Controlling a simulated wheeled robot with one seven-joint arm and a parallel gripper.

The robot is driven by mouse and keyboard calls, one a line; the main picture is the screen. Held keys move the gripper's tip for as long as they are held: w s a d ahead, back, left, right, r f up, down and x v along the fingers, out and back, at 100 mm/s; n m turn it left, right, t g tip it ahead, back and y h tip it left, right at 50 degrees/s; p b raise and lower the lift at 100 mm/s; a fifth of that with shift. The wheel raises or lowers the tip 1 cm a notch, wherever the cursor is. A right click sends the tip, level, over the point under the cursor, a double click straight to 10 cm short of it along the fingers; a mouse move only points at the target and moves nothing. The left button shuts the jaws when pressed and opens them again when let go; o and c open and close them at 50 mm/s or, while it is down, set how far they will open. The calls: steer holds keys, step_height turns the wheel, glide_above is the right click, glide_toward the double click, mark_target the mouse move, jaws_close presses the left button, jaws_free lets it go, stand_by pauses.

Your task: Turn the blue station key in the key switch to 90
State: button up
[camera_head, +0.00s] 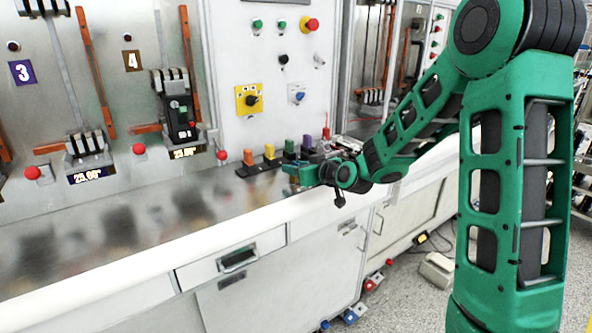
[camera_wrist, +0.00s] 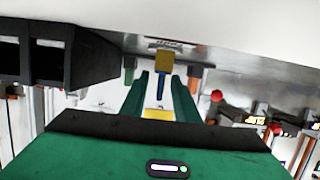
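A white plate (camera_head: 298,93) with a blue part on it is on the upright panel in the head view. It looks like the key switch with the blue station key, but its angle is too small to read. My gripper (camera_head: 290,176) is low over the bench, in front of the row of coloured pieces and apart from the plate. In the wrist view my gripper (camera_wrist: 160,77) has its two green fingers spread. A narrow blue strip (camera_wrist: 160,87) shows between them, with a gap on each side. I cannot tell what it belongs to.
A rack (camera_head: 258,167) on the bench holds several coloured upright pieces close to my fingers. A yellow plate (camera_head: 249,99) with a black knob is left of the white plate. A red button (camera_head: 311,24) is above. The bench top (camera_head: 110,235) to the left is clear.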

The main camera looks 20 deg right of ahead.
jaws_close()
steer(key=shift+s+a+m+h, duration=0.1)
steer(key=shift+a+m+h, duration=0.05)
steer(key=shift+m+h, duration=0.45)
steer(key=shift+m+t+h, duration=0.3)
steer(key=shift+h, duration=0.3)
steer(key=shift+d, duration=0.2)
steer(key=shift+a+f+m+h, duration=0.1)
steer(key=shift+a+m+h, duration=0.05)
steer(key=shift+m+h, duration=0.4)
steer(key=shift+d+m+h, duration=0.2)
steer(key=shift+m+h, duration=0.35)
steer(key=shift+h, duration=0.3)
steer(key=shift+a, duration=0.1)
